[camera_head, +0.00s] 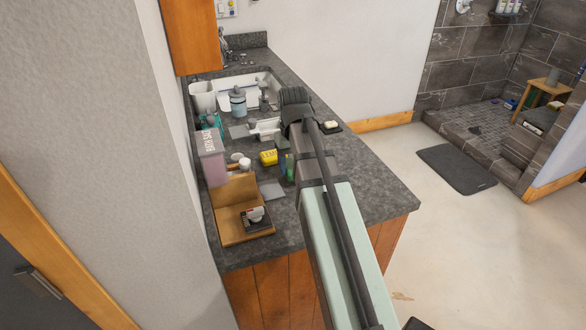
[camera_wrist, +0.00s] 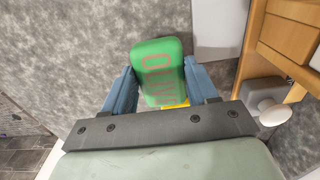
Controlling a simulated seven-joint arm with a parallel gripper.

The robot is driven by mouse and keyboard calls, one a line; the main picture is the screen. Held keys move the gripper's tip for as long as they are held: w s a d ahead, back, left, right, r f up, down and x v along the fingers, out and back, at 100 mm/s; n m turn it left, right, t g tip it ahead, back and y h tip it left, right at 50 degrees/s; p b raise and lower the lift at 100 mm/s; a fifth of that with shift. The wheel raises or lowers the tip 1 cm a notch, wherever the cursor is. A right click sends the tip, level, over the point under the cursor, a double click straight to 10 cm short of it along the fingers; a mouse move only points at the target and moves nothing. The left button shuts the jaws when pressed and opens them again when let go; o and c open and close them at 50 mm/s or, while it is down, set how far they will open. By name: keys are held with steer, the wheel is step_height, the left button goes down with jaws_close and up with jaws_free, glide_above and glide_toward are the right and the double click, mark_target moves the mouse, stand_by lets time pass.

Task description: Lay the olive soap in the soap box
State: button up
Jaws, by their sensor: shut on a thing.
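My gripper (camera_wrist: 160,68) is shut on the green olive soap (camera_wrist: 158,72), which has reddish letters on its top. In the wrist view a blue finger lies along each side of the soap. The soap also shows as a small green block (camera_head: 289,167) beside my arm in the head view, where my arm hides most of the gripper. A white open box (camera_head: 265,127), which looks like the soap box, stands on the dark counter beyond the gripper. My arm is close to its right side, and its inside is hard to make out.
A yellow block (camera_head: 268,157) lies left of the gripper. A wooden stand (camera_head: 231,222) is at the counter's near end. A pink bath-salt container (camera_head: 214,167) stands left. A dark dish (camera_head: 331,128) with a pale bar is right of my arm. The near-right counter (camera_head: 370,190) is clear.

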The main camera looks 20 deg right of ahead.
steer(key=shift+f, duration=1)
steer(key=shift+f, duration=0.15)
steer(key=o, duration=1.1)
step_height(320, 180, up, 7)
steer(key=shift+r, duration=0.1)
steer(key=o, duration=0.3)
steer(key=shift+r, duration=0.3)
